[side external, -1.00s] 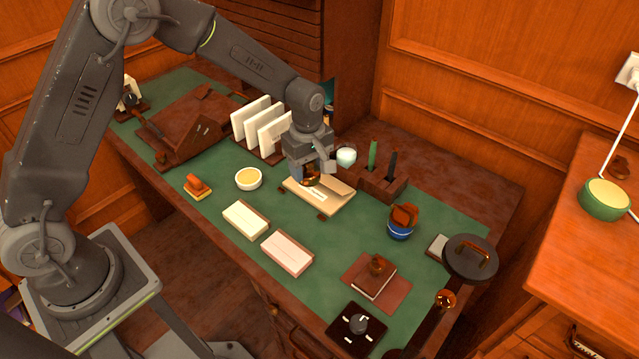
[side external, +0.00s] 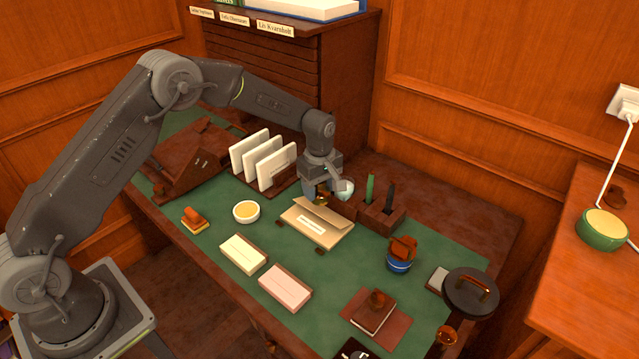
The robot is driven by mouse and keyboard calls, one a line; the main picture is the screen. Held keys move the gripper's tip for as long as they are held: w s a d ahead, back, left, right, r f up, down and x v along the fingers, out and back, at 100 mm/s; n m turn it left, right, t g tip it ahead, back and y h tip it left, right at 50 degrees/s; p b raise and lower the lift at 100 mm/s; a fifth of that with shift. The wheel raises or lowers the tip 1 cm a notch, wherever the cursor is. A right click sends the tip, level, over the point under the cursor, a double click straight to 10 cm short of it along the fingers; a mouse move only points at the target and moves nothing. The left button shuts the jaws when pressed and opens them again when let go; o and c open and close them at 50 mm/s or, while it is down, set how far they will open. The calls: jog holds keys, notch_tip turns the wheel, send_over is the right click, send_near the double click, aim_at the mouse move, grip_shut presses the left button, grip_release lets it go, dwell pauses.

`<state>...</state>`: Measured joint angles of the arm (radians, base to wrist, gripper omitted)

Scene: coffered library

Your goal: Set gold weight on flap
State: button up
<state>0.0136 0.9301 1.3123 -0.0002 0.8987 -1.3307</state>
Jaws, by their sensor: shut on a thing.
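A tan envelope (side external: 308,231) with a white label lies on the green desk top. Its flap (side external: 325,212) stands partly raised along the far side. My gripper (side external: 322,198) is at the far edge of the envelope, just behind the flap. It is shut on the gold weight (side external: 321,201), of which only a small part shows. The flap and fingers hide the rest, and I cannot tell whether the weight touches the flap.
A glass-like round item (side external: 345,188) and a wooden pen holder (side external: 380,219) stand close right of my gripper. A letter rack (side external: 280,183) stands to the left. A yellow-filled dish (side external: 246,211) and two paper stacks (side external: 243,254) lie nearer.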

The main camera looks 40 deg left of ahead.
aim_at(320, 212)
jog(key=shift+f, duration=2.85)
jog(key=o, duration=1.3)
jog(key=shift+c, duration=0.2)
jog(key=shift+f, duration=0.1)
